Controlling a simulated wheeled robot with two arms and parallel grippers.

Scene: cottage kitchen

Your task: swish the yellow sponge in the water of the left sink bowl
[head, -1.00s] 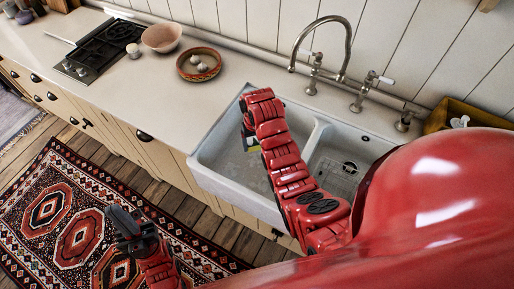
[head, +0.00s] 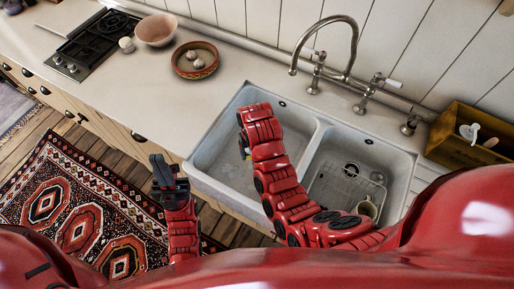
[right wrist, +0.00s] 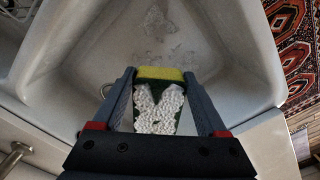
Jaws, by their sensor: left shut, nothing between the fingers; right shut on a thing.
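The yellow sponge (right wrist: 160,73) has a dark green layer and white suds over much of it. My right gripper (right wrist: 160,80) is shut on it, one finger on each side. In the right wrist view it is over the sink bowl, with whitish foam patches (right wrist: 158,22) beyond it. I cannot tell whether the sponge touches the water. In the head view my right arm reaches into the left sink bowl (head: 212,148) and mostly hides its gripper and the sponge. My left gripper (head: 165,176) is shut and empty, in front of the counter above the rug.
The right sink bowl (head: 395,180) holds a wire rack and a mug (head: 367,208). A divider separates the bowls. The faucet (head: 352,45) rises behind them. A round dish (head: 195,60), a pink bowl (head: 156,30) and a hob (head: 92,42) stand left; a wooden box (head: 470,135) stands right.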

